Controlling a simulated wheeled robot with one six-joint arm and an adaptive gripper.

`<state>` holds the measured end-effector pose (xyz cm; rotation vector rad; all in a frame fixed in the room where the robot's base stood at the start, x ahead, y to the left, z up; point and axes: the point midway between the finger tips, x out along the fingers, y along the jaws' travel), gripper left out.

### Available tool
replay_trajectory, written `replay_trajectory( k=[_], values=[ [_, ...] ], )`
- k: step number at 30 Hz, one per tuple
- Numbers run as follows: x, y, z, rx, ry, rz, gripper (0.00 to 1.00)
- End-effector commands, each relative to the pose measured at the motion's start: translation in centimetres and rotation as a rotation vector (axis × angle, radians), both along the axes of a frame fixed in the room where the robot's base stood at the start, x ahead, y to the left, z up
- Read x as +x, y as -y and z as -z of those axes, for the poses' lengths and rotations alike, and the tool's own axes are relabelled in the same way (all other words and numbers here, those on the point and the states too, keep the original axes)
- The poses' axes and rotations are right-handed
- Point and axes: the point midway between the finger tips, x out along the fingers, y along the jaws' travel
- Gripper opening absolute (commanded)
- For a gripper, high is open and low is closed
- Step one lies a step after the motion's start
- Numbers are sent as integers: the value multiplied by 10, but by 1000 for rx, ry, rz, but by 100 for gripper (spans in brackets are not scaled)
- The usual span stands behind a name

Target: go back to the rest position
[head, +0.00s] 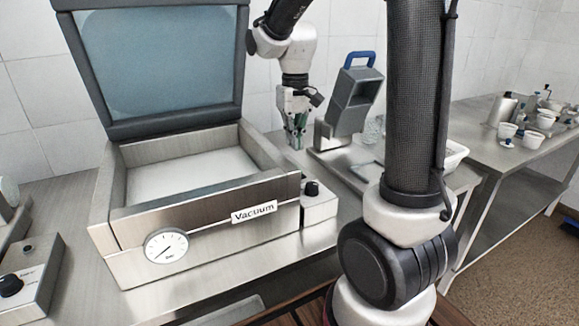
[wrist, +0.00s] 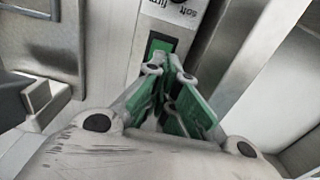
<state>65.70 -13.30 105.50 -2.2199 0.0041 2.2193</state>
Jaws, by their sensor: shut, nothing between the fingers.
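My gripper (head: 296,143) points down beside the right side of the vacuum machine (head: 118,232), with its green-padded fingers together and nothing between them. In the wrist view the fingertips of my gripper (wrist: 170,72) are close together in front of a narrow panel (wrist: 165,30) with a green rectangle and the printed words "soft" and "firm". I cannot tell whether the fingertips touch that panel.
The vacuum machine's lid (head: 160,65) stands open. A small control box with a black knob (head: 312,188) is at its right side. A grey device with a blue handle (head: 362,58) stands just right of my gripper. A table with cups (head: 507,131) is at the far right.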

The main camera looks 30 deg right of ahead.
Motion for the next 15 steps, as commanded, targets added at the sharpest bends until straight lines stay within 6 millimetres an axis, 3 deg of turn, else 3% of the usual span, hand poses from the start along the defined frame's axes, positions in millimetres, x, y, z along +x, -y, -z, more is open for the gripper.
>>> replay_trajectory(
  k=[8, 11, 15],
  values=[
    [-3, 0, 2, 0, -7, -7, 0],
    [-23, 1, 12, -1, -39, -15, 0],
    [-68, 4, -3, 1, -4, -22, 0]
  ],
)
